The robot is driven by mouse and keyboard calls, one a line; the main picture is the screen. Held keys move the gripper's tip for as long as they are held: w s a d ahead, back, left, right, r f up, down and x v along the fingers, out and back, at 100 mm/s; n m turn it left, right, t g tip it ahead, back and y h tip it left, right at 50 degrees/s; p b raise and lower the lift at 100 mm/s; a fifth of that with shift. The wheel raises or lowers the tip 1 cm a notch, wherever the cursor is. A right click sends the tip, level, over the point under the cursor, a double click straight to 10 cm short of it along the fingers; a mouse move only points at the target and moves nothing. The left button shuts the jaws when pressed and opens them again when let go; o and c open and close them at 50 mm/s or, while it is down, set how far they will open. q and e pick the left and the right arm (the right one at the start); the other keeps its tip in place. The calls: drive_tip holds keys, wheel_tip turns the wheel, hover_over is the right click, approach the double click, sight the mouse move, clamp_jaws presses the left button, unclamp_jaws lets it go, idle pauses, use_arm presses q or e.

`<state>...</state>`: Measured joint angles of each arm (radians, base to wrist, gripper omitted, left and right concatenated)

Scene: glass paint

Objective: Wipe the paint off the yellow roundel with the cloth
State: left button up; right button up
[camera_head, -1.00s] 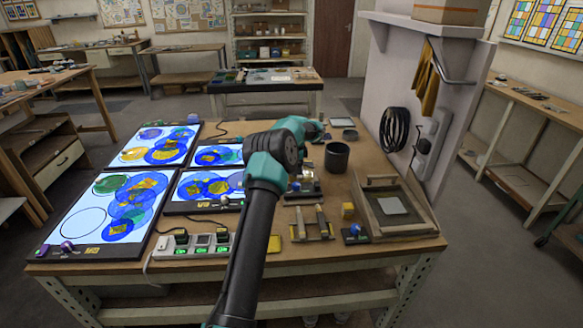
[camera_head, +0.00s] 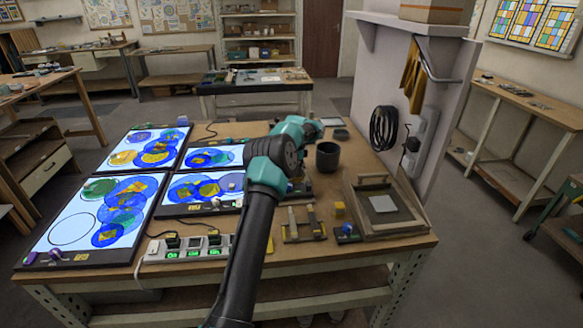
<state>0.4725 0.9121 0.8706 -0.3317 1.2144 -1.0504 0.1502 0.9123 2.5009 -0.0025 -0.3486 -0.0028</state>
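Several lit panels on the workbench carry overlapping blue, yellow and green discs. A yellow disc (camera_head: 123,158) shows at the left of the far left panel, and other yellow patches show among the blue discs; I cannot tell which one is the task's roundel or which bears paint. A mustard-yellow cloth (camera_head: 412,76) hangs from a bar under the shelf at the right. One arm of mine, seemingly the left, rises from the bottom and bends over the bench; it hides its own fingers. It is well apart from the hanging cloth. My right gripper is out of view.
A dark cup (camera_head: 327,157) stands right of my arm. A wooden frame tray (camera_head: 412,215) lies at the bench's right end. A switch strip (camera_head: 188,250) lies along the front edge. A wall panel with a black coil (camera_head: 384,128) rises behind the right side.

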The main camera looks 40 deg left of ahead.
use_arm(q)
drive_tip(key=shift+w+d, duration=0.3)
drive_tip(key=shift+w, duration=0.15)
drive_tip(key=shift+a, duration=0.1)
drive_tip(key=shift+w+a+f, duration=0.1)
drive_tip(key=shift+a, duration=1.1)
drive_tip(key=shift+s+a, duration=0.7)
drive_tip(key=shift+s, duration=0.2)
drive_tip(key=shift+s+a, duration=0.7)
drive_tip(key=shift+s, duration=0.2)
drive_tip(key=shift+w, duration=0.1)
